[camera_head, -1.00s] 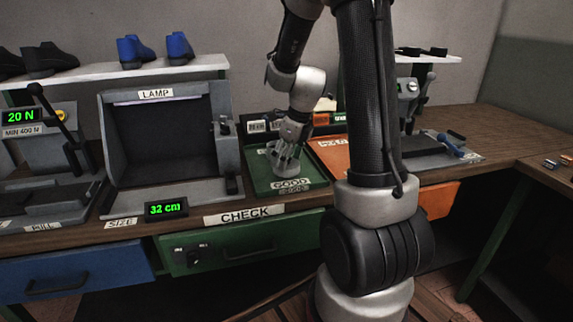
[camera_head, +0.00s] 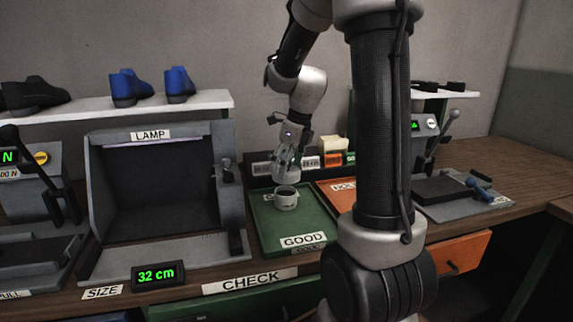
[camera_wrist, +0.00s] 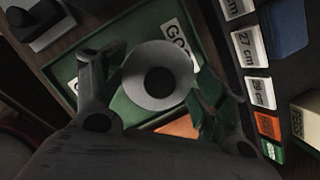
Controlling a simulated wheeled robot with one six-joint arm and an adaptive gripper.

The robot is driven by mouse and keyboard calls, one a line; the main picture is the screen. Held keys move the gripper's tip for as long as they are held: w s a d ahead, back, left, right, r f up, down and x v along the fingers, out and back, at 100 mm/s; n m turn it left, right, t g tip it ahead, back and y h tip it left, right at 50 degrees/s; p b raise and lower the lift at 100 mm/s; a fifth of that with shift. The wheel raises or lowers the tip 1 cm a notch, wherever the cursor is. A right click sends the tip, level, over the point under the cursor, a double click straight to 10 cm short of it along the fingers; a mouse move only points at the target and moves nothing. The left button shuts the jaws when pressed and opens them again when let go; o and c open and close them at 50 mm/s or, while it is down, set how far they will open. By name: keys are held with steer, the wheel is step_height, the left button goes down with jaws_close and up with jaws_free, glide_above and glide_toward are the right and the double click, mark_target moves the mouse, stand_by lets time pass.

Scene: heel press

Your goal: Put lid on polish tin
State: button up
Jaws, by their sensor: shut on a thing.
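A small pale round tin (camera_head: 287,200) with a dark open top stands upright on the green GOOD tray (camera_head: 270,228). My gripper (camera_head: 286,170) is just above and behind it in the head view, pointing down. In the wrist view my gripper (camera_wrist: 158,78) has its two fingers on either side of a round grey piece with a dark centre, which looks like the lid (camera_wrist: 138,92). The fingers are shut on it. The lid is too small to make out in the head view. The tin is not clearly separate from it in the wrist view.
An orange tray (camera_head: 330,191) adjoins the green tray on the right. The grey lamp box (camera_head: 160,180) stands to the left, with a lever at its right side. A dark rack with labelled blocks (camera_head: 333,147) runs behind the trays. The green tray's front is clear.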

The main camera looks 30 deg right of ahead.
steer(key=shift+w+d+f, duration=0.15)
steer(key=shift+w+f, duration=0.05)
steer(key=shift+w, duration=0.25)
steer(key=shift+f, duration=1.7)
steer(key=shift+f, duration=0.45)
steer(key=shift+f, duration=0.4)
steer(key=shift+f, duration=0.9)
stand_by(1.2)
steer(key=o, duration=0.9)
steer(key=shift+o, duration=0.2)
